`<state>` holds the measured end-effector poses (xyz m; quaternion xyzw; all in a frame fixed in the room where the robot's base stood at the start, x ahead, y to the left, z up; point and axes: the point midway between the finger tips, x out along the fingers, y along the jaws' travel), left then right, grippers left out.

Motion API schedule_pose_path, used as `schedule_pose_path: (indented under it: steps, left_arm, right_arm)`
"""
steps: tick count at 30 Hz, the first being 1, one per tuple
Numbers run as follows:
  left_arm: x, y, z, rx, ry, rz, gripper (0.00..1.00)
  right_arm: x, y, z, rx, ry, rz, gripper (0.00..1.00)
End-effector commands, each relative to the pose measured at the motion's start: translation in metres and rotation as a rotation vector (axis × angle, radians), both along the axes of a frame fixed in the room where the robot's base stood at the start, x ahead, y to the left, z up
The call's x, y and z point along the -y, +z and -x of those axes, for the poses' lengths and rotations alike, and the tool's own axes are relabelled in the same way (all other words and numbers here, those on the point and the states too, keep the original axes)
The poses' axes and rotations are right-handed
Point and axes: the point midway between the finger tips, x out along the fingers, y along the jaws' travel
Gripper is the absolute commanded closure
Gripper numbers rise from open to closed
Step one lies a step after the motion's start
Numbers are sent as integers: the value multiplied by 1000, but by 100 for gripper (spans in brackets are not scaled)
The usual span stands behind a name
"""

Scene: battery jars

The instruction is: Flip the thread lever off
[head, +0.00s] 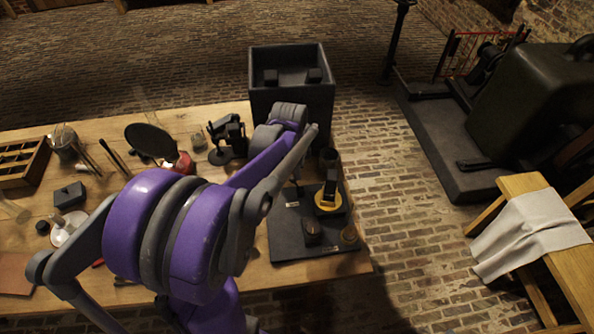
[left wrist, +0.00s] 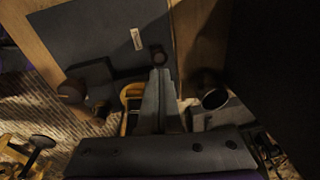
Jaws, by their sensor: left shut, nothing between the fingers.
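A dark base board (head: 290,240) lies on the right end of the table, with a small pale label on it. In the left wrist view, a small dark round knob (left wrist: 159,56), which looks like the end of the thread lever, stands beside the label. My left gripper (left wrist: 160,73) is shut and empty, its fingertips right at this knob; I cannot tell whether they touch. In the head view my purple forearm hides most of the gripper and the lever, so the lever's tilt is unclear. My right gripper is not in view.
A dark open bin (head: 291,98) stands behind the table. A black instrument (head: 227,140) and a round black disc (head: 150,140) stand farther left.

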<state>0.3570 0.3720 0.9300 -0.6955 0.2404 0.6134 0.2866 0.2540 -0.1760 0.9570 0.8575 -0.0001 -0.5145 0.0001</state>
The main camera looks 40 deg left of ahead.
Motion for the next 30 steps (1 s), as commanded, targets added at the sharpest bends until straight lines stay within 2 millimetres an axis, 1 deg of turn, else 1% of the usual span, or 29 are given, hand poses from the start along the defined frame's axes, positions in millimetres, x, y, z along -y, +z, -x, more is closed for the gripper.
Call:
schedule_pose_path:
  steps: [11, 15, 18, 30]
  left_arm:
    - [-2, -2, 2, -1, 1, -1, 100]
    - [-11, -12, 12, -3, 3, -1, 100]
    - [-16, -15, 19, -2, 2, -2, 100]
    - [-15, -14, 18, -5, 2, -3, 100]
  right_arm:
    - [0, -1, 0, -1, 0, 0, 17]
    - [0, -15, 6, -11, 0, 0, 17]
    - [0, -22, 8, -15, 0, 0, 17]
    - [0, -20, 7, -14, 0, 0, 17]
